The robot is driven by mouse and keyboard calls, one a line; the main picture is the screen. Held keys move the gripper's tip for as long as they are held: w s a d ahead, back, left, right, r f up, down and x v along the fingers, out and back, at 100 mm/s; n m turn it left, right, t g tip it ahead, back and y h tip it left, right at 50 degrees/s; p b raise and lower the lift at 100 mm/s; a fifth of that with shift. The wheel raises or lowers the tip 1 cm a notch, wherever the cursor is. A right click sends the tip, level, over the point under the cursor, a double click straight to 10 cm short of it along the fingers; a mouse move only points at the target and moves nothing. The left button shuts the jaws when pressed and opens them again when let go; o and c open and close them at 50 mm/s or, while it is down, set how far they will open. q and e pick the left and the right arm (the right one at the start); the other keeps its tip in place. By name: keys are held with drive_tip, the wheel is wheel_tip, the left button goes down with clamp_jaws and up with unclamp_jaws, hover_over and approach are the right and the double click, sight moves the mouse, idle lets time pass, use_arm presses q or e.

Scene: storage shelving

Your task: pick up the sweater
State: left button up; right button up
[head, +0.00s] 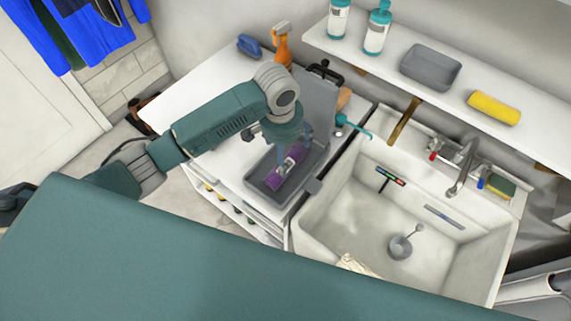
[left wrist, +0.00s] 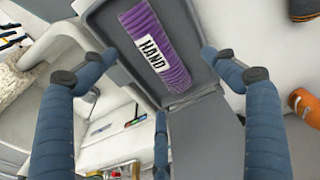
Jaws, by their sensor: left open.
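A purple, ribbed, rounded item (head: 283,172) with a white label lies in a grey tray (head: 262,199) on the white counter. In the left wrist view, the purple item (left wrist: 168,64) has a label reading "HAND". I cannot tell whether it is the sweater. Blue garments (head: 42,33) hang at the far upper left of the head view. My left gripper (head: 296,150) points down over the tray and partly covers the purple item. Its blue-grey fingers (left wrist: 155,72) are spread apart with nothing between the tips. My right gripper is not visible.
A white sink (head: 345,210) stands right of the tray. An orange spray bottle (head: 282,45) and a blue brush (head: 250,46) stand behind my arm. A shelf (head: 440,93) above the sink holds bottles, a grey dish (head: 431,67) and a yellow roll (head: 494,107).

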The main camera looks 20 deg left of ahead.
use_arm(q)
drive_tip(key=f, duration=0.3)
drive_tip(key=shift+w+d+f, duration=0.15)
drive_tip(key=shift+w, duration=0.05)
drive_tip(key=f, duration=0.2)
drive_tip(key=f+p, duration=0.1)
drive_tip(key=f, duration=0.1)
drive_tip(key=shift+s+d+p, duration=0.15)
drive_tip(key=shift+s+p, duration=0.05)
drive_tip(key=shift+p, duration=0.1)
drive_tip(key=shift+w+f, duration=0.15)
drive_tip(key=shift+f, duration=0.55)
drive_tip(key=shift+r, duration=0.1)
drive_tip(key=c, duration=1.5)
drive_tip(key=shift+o, duration=0.2)
wheel_tip(320, 180, up, 19)
drive_tip(key=shift+r+b, duration=0.2)
drive_tip(key=shift+b, duration=0.9)
wheel_tip(320, 180, up, 6)
drive_tip(key=r+n+b, duration=0.1)
drive_tip(key=n+b, duration=0.1)
hover_over(288, 164)
drive_tip(key=s+a, duration=0.2)
drive_tip(key=a, duration=0.1)
drive_tip(key=s, duration=0.1)
drive_tip(key=s+a+r+n, duration=0.2)
drive_tip(key=s, duration=0.1)
drive_tip(key=shift+r, duration=0.15)
